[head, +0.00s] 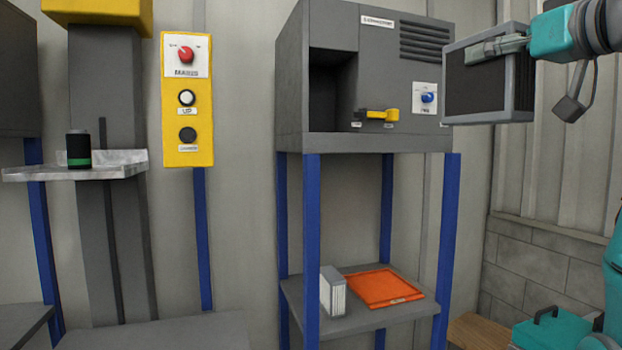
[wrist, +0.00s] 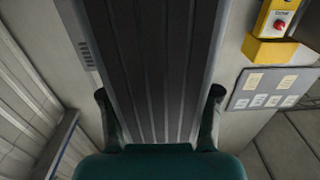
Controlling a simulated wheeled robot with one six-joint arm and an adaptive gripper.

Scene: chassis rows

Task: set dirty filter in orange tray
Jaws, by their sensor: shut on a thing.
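My gripper (head: 482,50) is at the upper right of the head view, shut on the dirty filter (head: 487,88), a dark panel in a grey frame. The filter is held up in the air, right of the grey cabinet. In the wrist view the filter (wrist: 155,60) is a dark ribbed slab between my two fingers (wrist: 160,105). The orange tray (head: 385,288) lies flat on the lower shelf under the cabinet, below and left of my gripper. Its visible surface is empty.
A pale pleated filter (head: 333,292) stands upright on the lower shelf (head: 350,325), left of the tray. Blue posts (head: 447,240) frame the shelf. The cabinet (head: 345,80) above has an open bay and a yellow handle (head: 390,115). A teal case (head: 553,330) is at the lower right.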

